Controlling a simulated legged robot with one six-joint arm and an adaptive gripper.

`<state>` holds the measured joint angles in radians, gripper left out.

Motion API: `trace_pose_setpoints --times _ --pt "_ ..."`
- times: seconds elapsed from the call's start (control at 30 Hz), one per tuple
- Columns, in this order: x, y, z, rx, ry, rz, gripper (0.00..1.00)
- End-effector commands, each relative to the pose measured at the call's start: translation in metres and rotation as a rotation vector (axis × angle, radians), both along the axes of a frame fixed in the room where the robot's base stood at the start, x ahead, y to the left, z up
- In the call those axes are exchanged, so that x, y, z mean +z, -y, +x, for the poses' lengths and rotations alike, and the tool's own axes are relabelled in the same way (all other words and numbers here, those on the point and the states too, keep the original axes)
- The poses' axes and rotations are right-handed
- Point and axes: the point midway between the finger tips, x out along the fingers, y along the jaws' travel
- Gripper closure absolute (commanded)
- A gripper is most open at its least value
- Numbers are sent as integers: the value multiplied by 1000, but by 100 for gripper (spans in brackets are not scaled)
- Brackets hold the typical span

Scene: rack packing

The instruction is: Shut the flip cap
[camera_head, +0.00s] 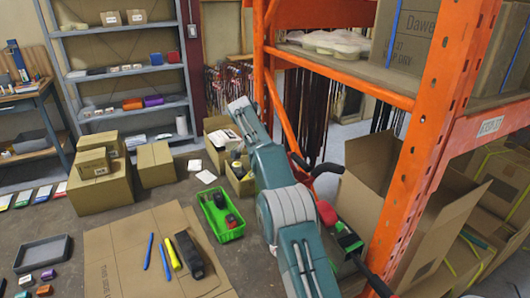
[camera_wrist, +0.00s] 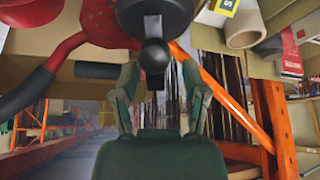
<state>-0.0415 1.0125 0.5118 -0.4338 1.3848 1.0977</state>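I cannot make out a flip cap in either view. In the wrist view, my gripper (camera_wrist: 159,82) has its two fingers apart, one on each side of the dark palm. A black part with a rounded knob (camera_wrist: 155,55) shows between and above the fingertips; I cannot tell whether they touch it. A green crate (camera_head: 207,232) on the floor in the head view holds dark and red items (camera_head: 232,220), too small to identify. My arm crosses the middle of the head view, and I cannot pick out my gripper there.
An orange rack (camera_head: 412,160) with boxes stands close on the right. A large open carton (camera_head: 365,165) is beside it. Flat cardboard (camera_head: 122,250) carries blue and yellow pens and a black object (camera_head: 188,255). Closed cartons (camera_head: 155,165) and grey shelves (camera_head: 125,72) are behind.

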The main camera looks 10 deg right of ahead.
Motion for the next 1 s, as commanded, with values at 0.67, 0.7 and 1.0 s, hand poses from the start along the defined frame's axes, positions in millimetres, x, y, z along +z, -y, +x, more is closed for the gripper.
trace_pose_setpoints --times 0.67,0.7,1.0 --pt "53 -25 -11 0 2 -2 43" --pt "55 -26 -12 0 1 -2 43" --pt "64 -31 -17 1 0 -1 43"
